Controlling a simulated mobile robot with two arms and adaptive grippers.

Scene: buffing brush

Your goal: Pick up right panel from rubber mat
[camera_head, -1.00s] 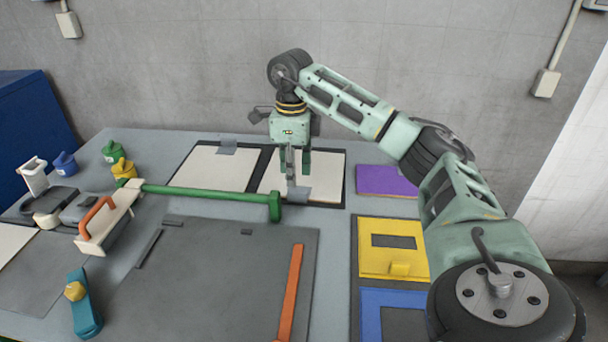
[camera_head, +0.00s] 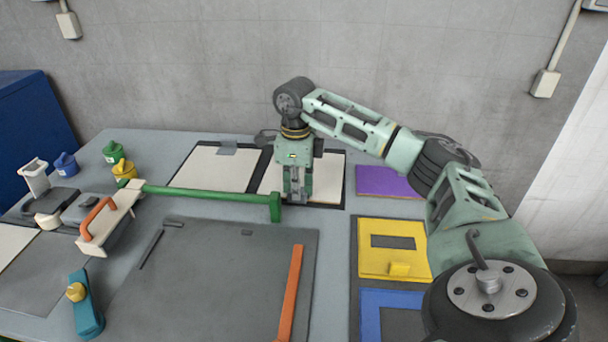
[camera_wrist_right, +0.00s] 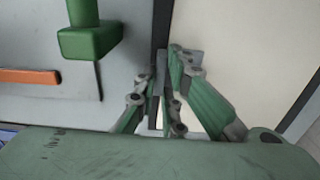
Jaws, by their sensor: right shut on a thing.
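The right panel (camera_head: 331,172) is a cream board with a grey tab at its front edge. It lies at the back of the table, framed by the dark rubber mat (camera_head: 258,172). It also fills the right of the right wrist view (camera_wrist_right: 243,50). My right gripper (camera_head: 297,198) points down over the panel's front edge, its fingers closed on the grey tab. In the wrist view the fingers (camera_wrist_right: 160,100) pinch the tab from both sides and partly hide it. The panel still appears to lie flat. My left gripper is not in view.
A green hammer-like bar (camera_head: 205,193) ends just left of the gripper. A second cream panel (camera_head: 212,168) lies to the left. A purple sheet (camera_head: 385,182) and a yellow panel (camera_head: 375,262) lie to the right. An orange strip (camera_head: 291,290) lies in front.

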